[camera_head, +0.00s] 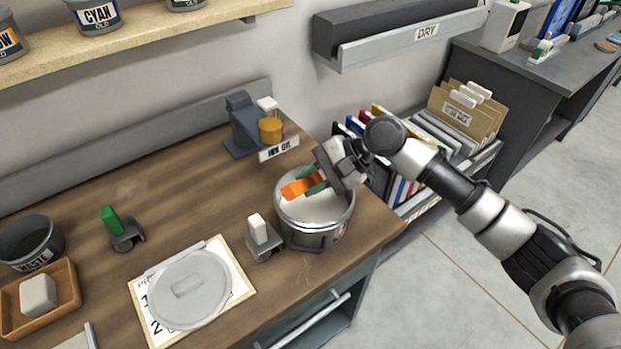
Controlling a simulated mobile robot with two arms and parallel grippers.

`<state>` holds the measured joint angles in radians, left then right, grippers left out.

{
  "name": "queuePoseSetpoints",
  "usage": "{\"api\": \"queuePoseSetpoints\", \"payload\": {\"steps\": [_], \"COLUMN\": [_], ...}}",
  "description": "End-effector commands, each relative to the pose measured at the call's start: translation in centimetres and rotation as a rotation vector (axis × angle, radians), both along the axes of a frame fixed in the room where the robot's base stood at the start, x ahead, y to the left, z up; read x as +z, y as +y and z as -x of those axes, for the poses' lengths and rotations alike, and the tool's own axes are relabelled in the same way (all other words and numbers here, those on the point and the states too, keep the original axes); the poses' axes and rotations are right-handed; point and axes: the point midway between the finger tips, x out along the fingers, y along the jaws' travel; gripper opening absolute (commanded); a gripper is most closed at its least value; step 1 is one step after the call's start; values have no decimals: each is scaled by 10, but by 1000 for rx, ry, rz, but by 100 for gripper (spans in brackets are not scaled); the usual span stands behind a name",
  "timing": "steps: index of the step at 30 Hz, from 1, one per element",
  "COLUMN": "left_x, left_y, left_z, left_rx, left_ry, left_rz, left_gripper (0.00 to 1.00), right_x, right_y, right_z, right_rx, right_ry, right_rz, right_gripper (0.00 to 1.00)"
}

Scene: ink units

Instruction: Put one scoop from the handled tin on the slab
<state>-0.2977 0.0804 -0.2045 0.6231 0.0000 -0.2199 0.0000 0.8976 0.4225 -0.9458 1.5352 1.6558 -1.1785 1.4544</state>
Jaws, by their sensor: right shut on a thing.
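The tin (314,239), a grey round can with white contents, stands near the table's right edge with its top open. The tool's lower end is at or in the white contents; I cannot tell how deep. The tin's handle is not clear to see. A pale flat piece (76,342), perhaps the slab, is cut off at the bottom left edge. My left gripper is not in view.
A round grey lid (190,290) lies on a printed sheet. Holders with a white block (258,229) and a green block (111,219) stand nearby. A waste bin (30,243) and wooden tray (68,272) are at left. A dispenser (243,128) stands behind.

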Motion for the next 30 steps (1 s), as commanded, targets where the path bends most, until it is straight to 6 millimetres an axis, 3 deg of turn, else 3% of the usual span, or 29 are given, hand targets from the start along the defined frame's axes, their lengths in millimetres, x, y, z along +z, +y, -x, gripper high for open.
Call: {"api": "queuePoseSetpoints", "payload": {"steps": [4,12,18,30], "left_x": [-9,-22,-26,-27], "left_y": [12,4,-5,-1], "left_z": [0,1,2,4], "left_rx": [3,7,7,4], "left_ry": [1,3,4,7], "left_rz": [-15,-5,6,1], "left_gripper": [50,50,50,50], "right_x": [-22,-52,-62,-69], "right_y": [-3,-6,-8,-10], "right_z": [-6,-14,-17,-16], "right_rx": [-1,1,-1,1], "right_ry": [2,0,1,8], "right_rz": [0,-1,2,9], "right_gripper": [0,0,0,0]}}
